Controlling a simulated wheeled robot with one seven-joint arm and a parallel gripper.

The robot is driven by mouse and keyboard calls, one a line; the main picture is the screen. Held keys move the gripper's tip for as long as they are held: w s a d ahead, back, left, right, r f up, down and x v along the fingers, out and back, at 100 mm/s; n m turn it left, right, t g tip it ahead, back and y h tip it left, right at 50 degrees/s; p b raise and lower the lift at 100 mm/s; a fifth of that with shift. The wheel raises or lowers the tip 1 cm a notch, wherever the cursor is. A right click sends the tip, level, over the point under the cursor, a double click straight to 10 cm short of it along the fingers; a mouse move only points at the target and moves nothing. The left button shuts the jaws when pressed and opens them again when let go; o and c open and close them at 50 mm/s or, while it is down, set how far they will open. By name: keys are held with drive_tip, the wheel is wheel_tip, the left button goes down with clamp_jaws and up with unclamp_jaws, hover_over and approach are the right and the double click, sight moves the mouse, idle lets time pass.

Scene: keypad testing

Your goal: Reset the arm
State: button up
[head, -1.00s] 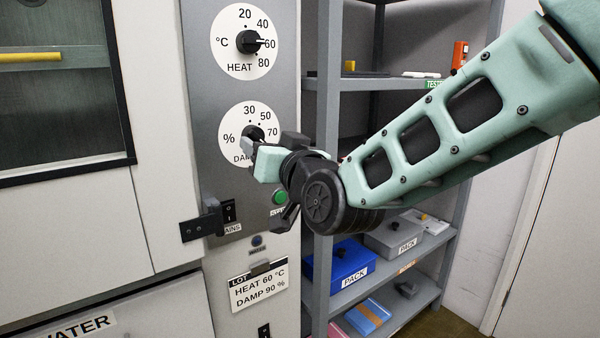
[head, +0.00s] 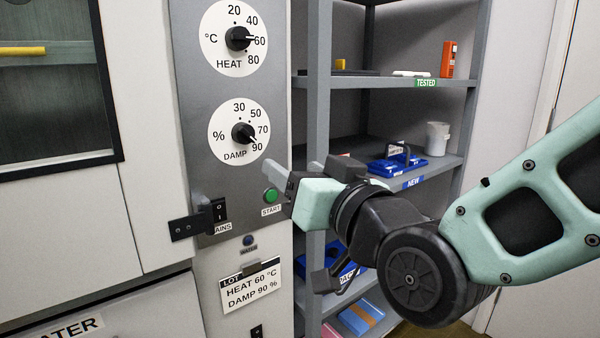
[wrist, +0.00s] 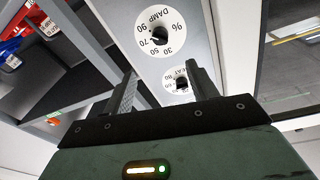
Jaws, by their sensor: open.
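My gripper (head: 283,180) is open and empty, held in front of the control panel (head: 190,100), to the right of the green START button (head: 270,195) in the head view. Its two fingers stand apart in the wrist view (wrist: 162,84), with the panel dials beyond them. The HEAT knob (head: 238,38) points at about 60. Both dials show upside down in the wrist view. My gripper looks clear of both knobs in the head view.
A lot card (head: 250,288) reads HEAT 60 °C, DAMP 90 %. A black MAINS switch (head: 218,210) and bracket (head: 185,228) are at the panel's left. A grey shelf rack (head: 320,100) with packs and blue trays (head: 395,165) stands close behind my arm.

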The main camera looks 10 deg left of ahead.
drive_tip(key=s+d+f+n+g+h, duration=0.1)
drive_tip(key=s+d+f+g+h, duration=0.3)
drive_tip(key=f, duration=0.3)
drive_tip(key=s+d+f+g+h, duration=0.2)
drive_tip(key=d+f+g, duration=0.1)
drive_tip(key=d+f, duration=0.3)
drive_tip(key=s+d+f+g+h, duration=0.3)
drive_tip(key=s+d, duration=0.3)
drive_tip(key=d, duration=0.1)
drive_tip(key=s+d+f+g+h, duration=0.3)
drive_tip(key=s+d+f+h, duration=0.1)
drive_tip(key=s+d, duration=0.25)
wheel_tip(320, 180, up, 16)
drive_tip(key=p, duration=1.6)
drive_tip(key=shift+w+d+r, duration=0.2)
drive_tip(key=shift+w+r, duration=0.05)
drive_tip(key=shift+w, duration=0.1)
drive_tip(key=shift+a, duration=0.1)
